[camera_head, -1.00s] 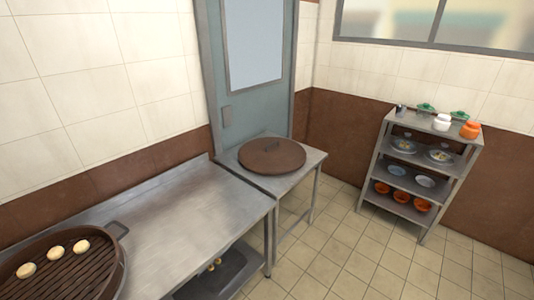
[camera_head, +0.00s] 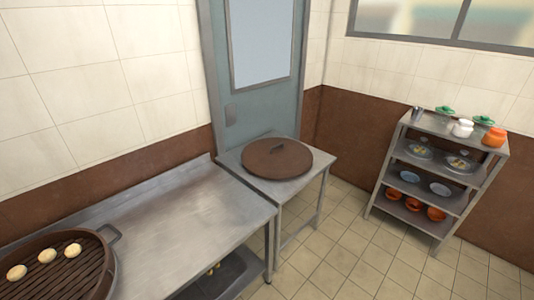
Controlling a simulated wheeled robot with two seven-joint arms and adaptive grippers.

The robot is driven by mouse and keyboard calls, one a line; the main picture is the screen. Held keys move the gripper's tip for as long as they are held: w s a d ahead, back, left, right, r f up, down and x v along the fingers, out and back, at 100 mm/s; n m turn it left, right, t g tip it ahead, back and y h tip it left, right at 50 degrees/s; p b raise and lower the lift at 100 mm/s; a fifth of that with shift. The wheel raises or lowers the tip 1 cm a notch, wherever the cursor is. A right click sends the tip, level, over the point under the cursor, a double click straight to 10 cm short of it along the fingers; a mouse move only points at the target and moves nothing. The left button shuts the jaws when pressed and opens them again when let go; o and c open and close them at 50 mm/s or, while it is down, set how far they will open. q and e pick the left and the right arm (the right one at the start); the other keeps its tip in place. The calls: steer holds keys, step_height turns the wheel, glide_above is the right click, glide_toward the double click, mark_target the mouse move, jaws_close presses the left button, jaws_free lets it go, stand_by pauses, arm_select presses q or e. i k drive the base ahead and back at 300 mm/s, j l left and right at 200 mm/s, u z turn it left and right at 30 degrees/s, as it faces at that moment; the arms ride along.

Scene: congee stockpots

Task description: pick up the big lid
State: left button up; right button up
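The big lid (camera_head: 277,162) is a round, flat, brown disc with a dark handle on top. It lies flat on a small metal side table (camera_head: 240,167) in front of the blue-grey door, near the middle of the head view. Nothing touches it from above. Neither of my grippers shows in this view.
A long steel counter (camera_head: 185,220) stands left of the small table, with a round brown steamer (camera_head: 95,262) holding buns at its left end. A metal shelf rack (camera_head: 440,175) with pots and bowls stands at the right. The tiled floor (camera_head: 340,235) between is clear.

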mark_target(269, 158)
steer(key=i+l+u, duration=0.7)
steer(key=l, duration=0.25)
steer(key=i+l+u, duration=0.1)
steer(key=l+u, duration=0.15)
steer(key=i+l+u, duration=0.1)
steer(key=l+u, duration=0.15)
steer(key=l, duration=0.25)
